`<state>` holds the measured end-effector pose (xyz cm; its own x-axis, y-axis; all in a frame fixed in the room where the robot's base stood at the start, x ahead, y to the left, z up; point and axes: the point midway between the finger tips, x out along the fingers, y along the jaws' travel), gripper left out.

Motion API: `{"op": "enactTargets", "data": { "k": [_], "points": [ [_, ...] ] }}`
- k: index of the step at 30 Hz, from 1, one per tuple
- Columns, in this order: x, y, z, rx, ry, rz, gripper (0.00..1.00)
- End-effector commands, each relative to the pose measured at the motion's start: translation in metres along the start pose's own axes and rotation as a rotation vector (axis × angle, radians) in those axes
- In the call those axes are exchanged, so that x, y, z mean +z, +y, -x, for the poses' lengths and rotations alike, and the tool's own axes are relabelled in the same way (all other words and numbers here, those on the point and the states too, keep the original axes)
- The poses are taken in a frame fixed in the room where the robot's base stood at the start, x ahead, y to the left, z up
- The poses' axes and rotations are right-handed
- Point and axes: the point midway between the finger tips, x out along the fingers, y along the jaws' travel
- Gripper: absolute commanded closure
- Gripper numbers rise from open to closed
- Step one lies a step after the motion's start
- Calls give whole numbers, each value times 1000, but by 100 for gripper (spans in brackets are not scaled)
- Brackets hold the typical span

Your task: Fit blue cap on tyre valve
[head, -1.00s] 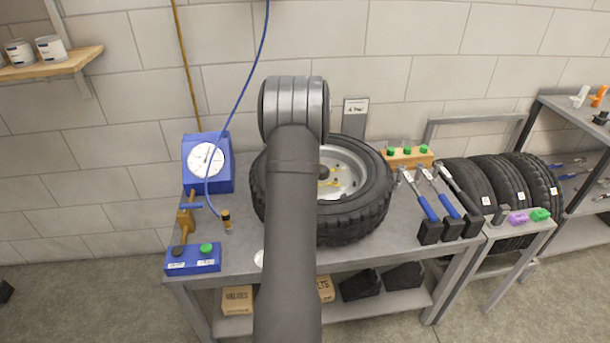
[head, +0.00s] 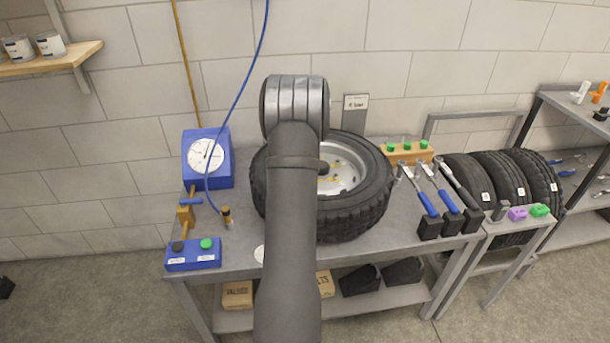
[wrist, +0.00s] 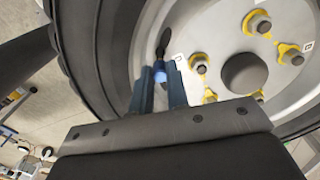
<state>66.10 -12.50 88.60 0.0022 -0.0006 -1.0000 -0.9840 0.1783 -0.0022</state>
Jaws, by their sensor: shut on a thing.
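In the wrist view my gripper (wrist: 159,80) is shut on a small blue cap (wrist: 160,71), held between the fingertips in front of the wheel rim. The dark tyre valve (wrist: 164,44) stands just beyond the cap, close to the inner edge of the tyre. Cap and valve nearly line up in this view; I cannot tell whether they touch. The tyre (head: 345,225) lies on the bench with its silver rim (head: 345,165) facing up. In the head view my arm hides the gripper, the cap and the valve.
Yellow-marked wheel nuts (wrist: 258,23) surround the dark hub (wrist: 244,73) near my gripper. A blue gauge box (head: 207,180) with a hose stands left of the tyre. A wooden block with green caps (head: 408,152) and blue-handled tools (head: 427,204) stand to the right.

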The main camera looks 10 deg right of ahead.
Motion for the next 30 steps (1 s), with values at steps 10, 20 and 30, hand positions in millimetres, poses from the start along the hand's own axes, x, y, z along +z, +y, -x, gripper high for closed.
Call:
{"op": "enactTargets", "data": {
  "k": [10,20,30],
  "points": [
    [0,0,-9,0,0,0,100],
    [0,0,-8,-1,0,0,60],
    [0,1,-9,3,0,0,49]
  ]
}}
